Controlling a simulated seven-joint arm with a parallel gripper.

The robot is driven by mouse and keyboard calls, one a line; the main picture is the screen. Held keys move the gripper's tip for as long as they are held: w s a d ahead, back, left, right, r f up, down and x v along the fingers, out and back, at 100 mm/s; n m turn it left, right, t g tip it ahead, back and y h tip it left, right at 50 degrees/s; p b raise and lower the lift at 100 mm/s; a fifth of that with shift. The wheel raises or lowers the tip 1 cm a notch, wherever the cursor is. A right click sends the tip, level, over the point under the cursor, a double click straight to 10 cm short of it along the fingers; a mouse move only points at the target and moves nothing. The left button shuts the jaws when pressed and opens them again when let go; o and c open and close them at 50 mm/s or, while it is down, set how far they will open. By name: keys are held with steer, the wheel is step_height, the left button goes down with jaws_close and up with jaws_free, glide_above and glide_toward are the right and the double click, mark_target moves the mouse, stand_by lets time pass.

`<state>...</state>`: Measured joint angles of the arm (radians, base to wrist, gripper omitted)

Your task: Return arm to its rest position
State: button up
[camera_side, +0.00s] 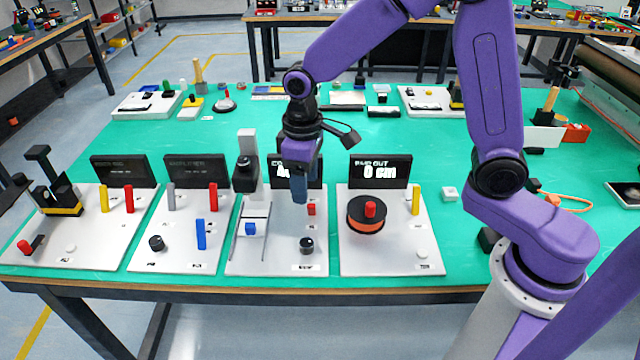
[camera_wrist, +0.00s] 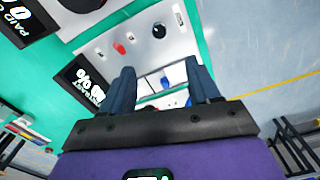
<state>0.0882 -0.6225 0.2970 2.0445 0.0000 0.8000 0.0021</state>
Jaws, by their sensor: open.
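My purple arm reaches over the green table. My gripper (camera_side: 299,188) points down above the third station from the left, in front of its black display. In the wrist view my gripper (camera_wrist: 162,85) shows two dark blue fingers spread apart with nothing between them. The station panel (camera_side: 275,262) lies below, with a blue block (camera_side: 250,228) on a slide, a red piece (camera_side: 311,209) and a black knob (camera_side: 307,244). The red piece (camera_wrist: 119,48) and black knob (camera_wrist: 158,31) also show in the wrist view. Whether a fingertip touches anything cannot be told in the side view.
A panel with an orange reel (camera_side: 369,222) and a display reading "0 cm" (camera_side: 380,171) stands to the right. Two panels with coloured levers (camera_side: 201,234) stand to the left. Small trays and tools line the back of the table. The front right green surface is mostly clear.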

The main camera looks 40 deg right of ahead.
steer(key=s+d+r+n, duration=0.1)
steer(key=s+d+n, duration=0.1)
steer(key=s, duration=0.6)
steer(key=s+d+r+n, duration=0.2)
steer(key=s+d, duration=0.2)
steer(key=s, duration=0.4)
steer(key=s+d+r+n, duration=0.1)
steer(key=s+d, duration=0.3)
steer(key=s, duration=0.4)
steer(key=shift+s+r+n, duration=0.4)
steer(key=shift+n, duration=0.3)
steer(key=shift+a, duration=0.1)
steer(key=m, duration=2.1)
glide_above(307, 243)
step_height(307, 243, down, 5)
step_height(307, 243, down, 18)
steer(key=shift+r, duration=0.25)
steer(key=c, duration=1)
